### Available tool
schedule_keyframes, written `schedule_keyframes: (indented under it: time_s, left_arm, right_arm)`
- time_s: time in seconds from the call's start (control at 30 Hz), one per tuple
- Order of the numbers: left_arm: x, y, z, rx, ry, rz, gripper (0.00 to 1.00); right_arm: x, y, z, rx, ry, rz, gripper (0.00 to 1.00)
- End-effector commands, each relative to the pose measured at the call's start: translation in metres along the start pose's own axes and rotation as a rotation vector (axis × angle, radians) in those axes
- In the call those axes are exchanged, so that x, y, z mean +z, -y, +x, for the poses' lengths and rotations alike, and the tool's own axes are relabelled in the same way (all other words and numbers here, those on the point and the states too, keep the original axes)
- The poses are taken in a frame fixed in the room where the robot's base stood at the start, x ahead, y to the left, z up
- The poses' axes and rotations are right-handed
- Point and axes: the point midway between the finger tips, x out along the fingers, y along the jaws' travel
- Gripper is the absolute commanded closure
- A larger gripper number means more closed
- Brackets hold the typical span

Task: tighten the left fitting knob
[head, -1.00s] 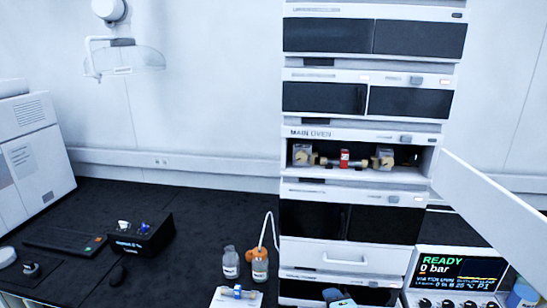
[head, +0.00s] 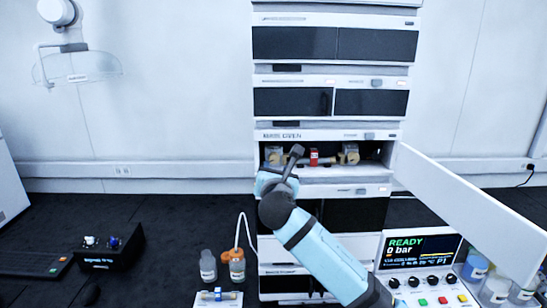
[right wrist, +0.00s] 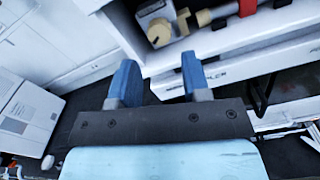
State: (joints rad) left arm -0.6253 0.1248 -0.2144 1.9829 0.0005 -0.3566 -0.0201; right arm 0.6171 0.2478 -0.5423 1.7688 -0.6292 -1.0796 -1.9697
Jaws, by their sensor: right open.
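In the open oven compartment (head: 325,168), a red-banded column (head: 314,158) lies level between two grey blocks. The left block (head: 273,154) is partly behind my arm. In the right wrist view, this block (right wrist: 150,10) has a round tan knob (right wrist: 159,34) on its face. A tan fitting knob (right wrist: 184,21) joins its right side to the column line; I cannot tell how tight it is. My right gripper (head: 271,180) is in front of and below the left end. In the wrist view its blue fingers (right wrist: 158,62) are apart, empty and clear of the knobs. My left gripper is out of view.
The oven door (head: 470,215) stands open toward the right. The oven's front lip (right wrist: 240,50) lies just beyond my fingers. Bottles (head: 237,266) stand at the stack's lower left, and a pump panel (head: 425,250) reads READY, 0 bar.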

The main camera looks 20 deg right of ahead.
Motion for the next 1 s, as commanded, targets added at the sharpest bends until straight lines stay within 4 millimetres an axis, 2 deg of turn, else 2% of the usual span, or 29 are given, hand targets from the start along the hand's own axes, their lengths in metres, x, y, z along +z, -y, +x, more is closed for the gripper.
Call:
schedule_keyframes:
  time_s: [0.1, 0.33, 0.5, 0.77, 0.8, 0.93, 1.0]
  left_arm:
    - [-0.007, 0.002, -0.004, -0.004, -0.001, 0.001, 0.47]
    - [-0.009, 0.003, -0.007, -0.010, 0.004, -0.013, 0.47]
    - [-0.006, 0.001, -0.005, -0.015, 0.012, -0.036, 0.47]
    - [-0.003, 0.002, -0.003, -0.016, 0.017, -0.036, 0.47]
    - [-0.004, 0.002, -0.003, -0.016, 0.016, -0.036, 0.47]
    - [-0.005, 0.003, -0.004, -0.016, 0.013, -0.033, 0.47]
    - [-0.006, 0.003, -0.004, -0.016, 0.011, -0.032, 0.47]
  right_arm:
    - [0.002, -0.001, 0.026, -0.002, -0.002, -0.001, 0.56]
    - [0.001, 0.000, 0.061, -0.001, -0.002, 0.001, 0.56]
    - [0.000, 0.000, 0.072, 0.001, -0.002, 0.002, 0.56]
    - [-0.001, 0.000, 0.074, 0.001, -0.002, 0.002, 0.56]
    - [-0.001, 0.000, 0.074, 0.001, -0.002, 0.002, 0.59]
    - [-0.001, 0.000, 0.074, 0.001, -0.002, 0.002, 0.89]
    - [-0.001, 0.000, 0.074, 0.001, -0.002, 0.002, 0.91]
